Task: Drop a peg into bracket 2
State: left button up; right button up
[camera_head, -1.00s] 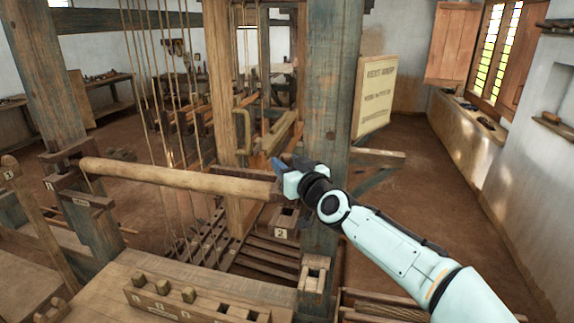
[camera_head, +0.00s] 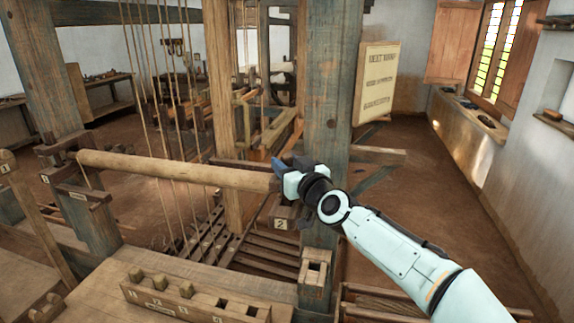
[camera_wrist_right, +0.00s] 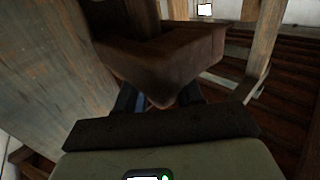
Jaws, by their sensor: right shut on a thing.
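Bracket 2 (camera_head: 282,223), a dark wooden block with a white "2" label, sits on the loom post. A round wooden beam (camera_head: 180,170) runs left from beside it to bracket 1. My right gripper (camera_head: 279,166) is at the beam's right end, above bracket 2. It is shut on a peg, mostly hidden in both views. In the right wrist view a dark brown wooden block (camera_wrist_right: 165,60) fills the space ahead of the fingers (camera_wrist_right: 158,100); I cannot tell whether they touch it. My left gripper is out of view.
A peg rack (camera_head: 190,304) on the front bench holds several short pegs at left and has empty square holes at right. A thick upright post (camera_head: 325,110) stands right behind my gripper. The floor at right is clear.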

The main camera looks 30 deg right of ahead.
jog(key=shift+f, duration=0.15)
jog(key=o, duration=1.2)
jog(key=shift+a, duration=0.1)
jog(key=shift+f, duration=0.1)
jog(key=shift+s+p, duration=0.55)
pick_arm(q)
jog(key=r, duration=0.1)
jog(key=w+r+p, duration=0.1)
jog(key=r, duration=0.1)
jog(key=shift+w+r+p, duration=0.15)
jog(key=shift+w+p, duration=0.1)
jog(key=shift+p, duration=0.15)
pick_arm(e)
jog(key=s, duration=0.4)
jog(key=s+a, duration=0.1)
jog(key=s, duration=0.7)
jog(key=shift+s+a+r, duration=0.1)
jog(key=shift+a+r, duration=0.15)
